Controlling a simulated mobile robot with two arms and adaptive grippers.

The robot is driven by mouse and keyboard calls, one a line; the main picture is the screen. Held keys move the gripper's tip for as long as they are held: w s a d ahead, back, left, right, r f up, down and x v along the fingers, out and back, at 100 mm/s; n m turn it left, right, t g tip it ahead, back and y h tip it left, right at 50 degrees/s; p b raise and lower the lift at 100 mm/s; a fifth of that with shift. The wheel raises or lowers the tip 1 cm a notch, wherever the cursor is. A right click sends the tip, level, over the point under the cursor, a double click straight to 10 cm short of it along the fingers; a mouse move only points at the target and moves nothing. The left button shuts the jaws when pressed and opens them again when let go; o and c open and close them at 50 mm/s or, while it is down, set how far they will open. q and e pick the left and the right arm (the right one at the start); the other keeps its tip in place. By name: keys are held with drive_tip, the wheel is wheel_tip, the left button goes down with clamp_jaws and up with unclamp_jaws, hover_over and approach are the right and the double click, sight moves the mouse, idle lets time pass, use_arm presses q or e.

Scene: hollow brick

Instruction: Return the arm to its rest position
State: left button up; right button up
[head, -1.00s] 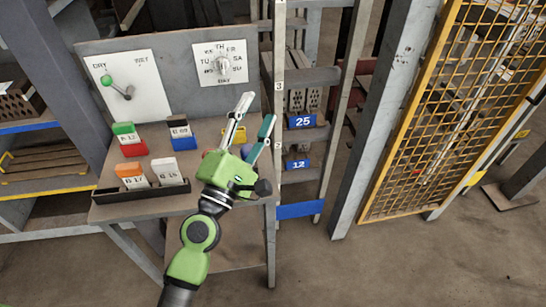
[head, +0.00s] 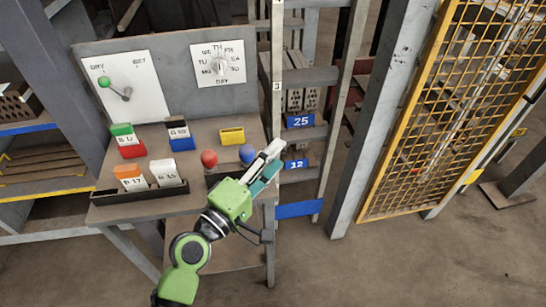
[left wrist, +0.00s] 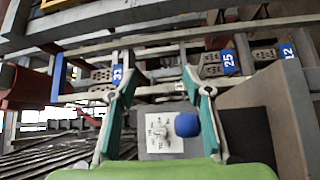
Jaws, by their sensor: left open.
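My left arm comes up from the bottom in the head view. Its green left gripper (head: 268,164) is at the right front corner of the grey desk (head: 205,205), pointing up and to the right. In the left wrist view the two fingers (left wrist: 160,85) are spread apart with nothing held between them. The blue ball-shaped knob (head: 247,154) is just behind the gripper in the head view; it also shows between the fingers in the left wrist view (left wrist: 187,125). My right gripper is not in view.
The desk holds a red knob (head: 209,158), a yellow holder (head: 232,136), several coloured card holders and a black tray (head: 105,195). Behind stand a lever panel (head: 140,95) and a day dial (head: 219,66). A shelf rack (head: 299,210) is at right, then a yellow mesh fence (head: 440,110).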

use_arm(q)
drive_tip(key=s+a+f+m+g+y, duration=0.3)
drive_tip(key=s+f+m+g, duration=0.2)
drive_tip(key=s+f, duration=0.3)
drive_tip(key=s+a+f+m+g+y, duration=0.2)
drive_tip(key=s+a+f+m+g, duration=0.25)
drive_tip(key=s+f, duration=0.4)
drive_tip(key=s+a+f+m+g+y, duration=0.3)
drive_tip(key=s+a+f+y, duration=0.25)
drive_tip(key=s+a, duration=0.35)
wheel_tip(320, 180, down, 25)
drive_tip(key=g, duration=0.1)
drive_tip(key=s+a+f+g, duration=0.1)
drive_tip(key=s+a+f, duration=0.2)
drive_tip(key=s+f, duration=1.4)
drive_tip(key=shift+s+a, duration=0.2)
drive_tip(key=shift+s, duration=0.15)
